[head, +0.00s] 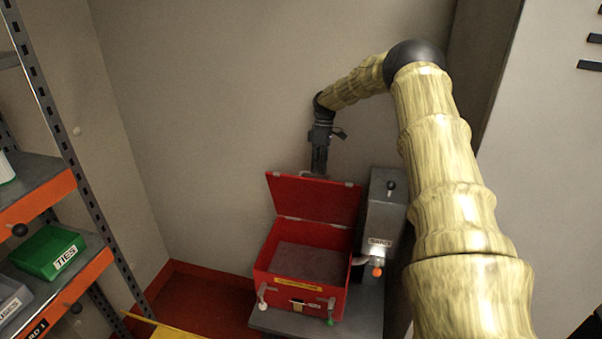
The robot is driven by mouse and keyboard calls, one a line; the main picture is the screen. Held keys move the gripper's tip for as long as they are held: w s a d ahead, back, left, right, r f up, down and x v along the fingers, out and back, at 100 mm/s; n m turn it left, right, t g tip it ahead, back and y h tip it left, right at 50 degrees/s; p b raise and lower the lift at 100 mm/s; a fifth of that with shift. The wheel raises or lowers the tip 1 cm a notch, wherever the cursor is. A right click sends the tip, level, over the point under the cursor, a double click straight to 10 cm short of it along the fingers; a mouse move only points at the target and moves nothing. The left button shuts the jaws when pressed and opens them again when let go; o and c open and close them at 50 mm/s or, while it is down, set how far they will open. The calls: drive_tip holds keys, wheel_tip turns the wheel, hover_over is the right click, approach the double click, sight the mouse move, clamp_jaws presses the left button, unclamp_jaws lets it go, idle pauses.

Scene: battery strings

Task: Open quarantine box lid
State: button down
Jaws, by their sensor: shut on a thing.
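The red quarantine box (260,273) stands on a grey stand, with a yellow label and latches on its front. Its red lid (312,198) is raised at the back, tilted up and away from the opening. A dark grey surface shows inside the box. My gripper (318,174) is at the top edge of the lid, pointing down, shut on the lid's edge. The fingertips are small here and partly hidden by the lid.
A grey dispenser (382,215) labelled SAND with an orange knob stands just right of the box. At left, shelves hold a green TIES bin (48,250) and a grey bin (10,298). A wall is close behind the lid. Red floor shows left of the stand.

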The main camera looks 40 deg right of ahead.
drive_tip(key=shift+s+d+f, duration=0.15)
drive_tip(key=shift+d+f, duration=0.3)
drive_tip(key=shift+f, duration=0.3)
drive_tip(key=c, duration=1.7)
unclamp_jaws()
drive_tip(key=shift+a+f, duration=0.1)
drive_tip(key=shift+o, duration=1.1)
drive_tip(key=shift+w+d+f, duration=0.2)
drive_tip(key=shift+w+f, duration=0.05)
drive_tip(key=shift+r, duration=0.15)
drive_tip(key=shift+c, duration=0.2)
drive_tip(key=shift+r, duration=0.1)
wheel_tip(320, 180, up, 11)
drive_tip(key=shift+w+a, duration=0.15)
drive_tip(key=shift+a, duration=0.25)
